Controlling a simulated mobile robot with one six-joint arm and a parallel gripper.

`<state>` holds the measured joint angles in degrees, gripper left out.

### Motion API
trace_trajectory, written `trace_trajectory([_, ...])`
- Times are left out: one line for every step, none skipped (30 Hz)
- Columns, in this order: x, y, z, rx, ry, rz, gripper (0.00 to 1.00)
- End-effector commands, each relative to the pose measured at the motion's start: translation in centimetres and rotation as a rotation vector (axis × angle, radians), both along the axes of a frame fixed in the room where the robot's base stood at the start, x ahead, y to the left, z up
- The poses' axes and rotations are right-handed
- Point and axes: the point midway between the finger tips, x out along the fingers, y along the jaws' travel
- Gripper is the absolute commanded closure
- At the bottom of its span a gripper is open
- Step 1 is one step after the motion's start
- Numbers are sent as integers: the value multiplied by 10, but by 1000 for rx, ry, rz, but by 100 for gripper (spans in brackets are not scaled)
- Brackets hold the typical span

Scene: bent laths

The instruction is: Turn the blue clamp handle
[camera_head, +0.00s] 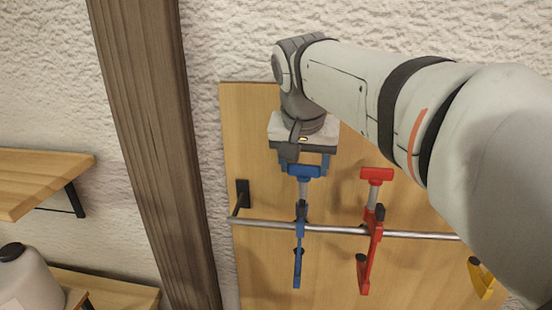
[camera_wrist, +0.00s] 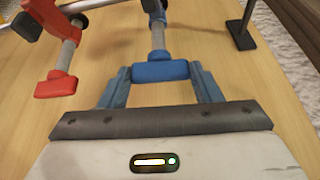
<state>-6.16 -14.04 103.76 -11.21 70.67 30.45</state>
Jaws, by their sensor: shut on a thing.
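The blue clamp (camera_head: 299,250) hangs on a metal rail, and its blue T-shaped handle (camera_head: 304,171) points up. The handle also shows in the wrist view (camera_wrist: 161,71), lying crosswise at the end of a grey rod. My gripper (camera_head: 303,163) comes down from above the handle. In the wrist view my gripper (camera_wrist: 160,77) has one blue-grey finger at each end of the handle, shut on it. The exact contact at the fingertips is partly hidden in the head view.
A red clamp (camera_head: 372,245) hangs close to the right on the same rail (camera_head: 335,229), its handle up. A yellow clamp (camera_head: 480,277) is farther right. The wooden board (camera_head: 250,125) lies behind. A wooden post (camera_head: 150,140) and a shelf (camera_head: 40,178) are at left.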

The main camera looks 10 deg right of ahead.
Motion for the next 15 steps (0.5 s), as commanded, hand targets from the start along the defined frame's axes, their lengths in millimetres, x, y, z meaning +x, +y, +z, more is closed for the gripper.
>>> trace_trajectory([0,-1,-3,0,1,26,65])
trace_trajectory([0,-1,-2,1,1,42,65])
trace_trajectory([0,-1,-2,1,1,60,65])
trace_trajectory([0,-1,-2,1,1,71,65])
trace_trajectory([0,-1,-2,1,1,80,65])
trace_trajectory([0,-1,-2,1,1,87,65])
trace_trajectory([0,-1,-1,1,1,91,65])
trace_trajectory([0,-1,-1,1,1,93,65])
trace_trajectory([0,-1,-1,1,2,94,65])
trace_trajectory([0,-1,-1,0,2,93,65])
trace_trajectory([0,-1,-1,0,2,93,65])
trace_trajectory([0,-1,-1,0,2,93,65])
trace_trajectory([0,-1,-2,1,3,93,65])
trace_trajectory([0,-1,-2,1,3,93,65])
trace_trajectory([0,-1,-2,0,3,92,42])
